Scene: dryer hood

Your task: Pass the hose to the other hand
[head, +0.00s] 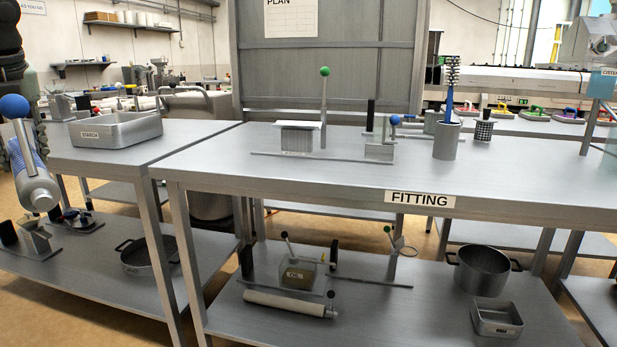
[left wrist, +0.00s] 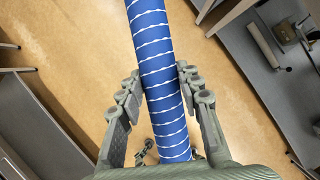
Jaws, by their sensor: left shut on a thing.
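The hose is blue with white spiral stripes. In the left wrist view the hose (left wrist: 163,70) runs from the top edge down between the fingers of my left gripper (left wrist: 158,82), which is shut on it. In the head view a short piece of the hose (head: 17,158) shows at the far left, with a grey metal end piece (head: 38,193) pointing down, out in front of the tables. A rod with a blue ball (head: 14,107) rises beside it; I cannot tell whether they are joined. My left arm mostly hides the hose's upper part. My right gripper is not in view.
The steel table marked FITTING (head: 330,172) has a green-knobbed fixture (head: 324,100) and a cup with a brush (head: 447,140); its front is clear. A STARCH tray (head: 115,130) stands on the left table. Pots and fixtures sit on the lower shelves.

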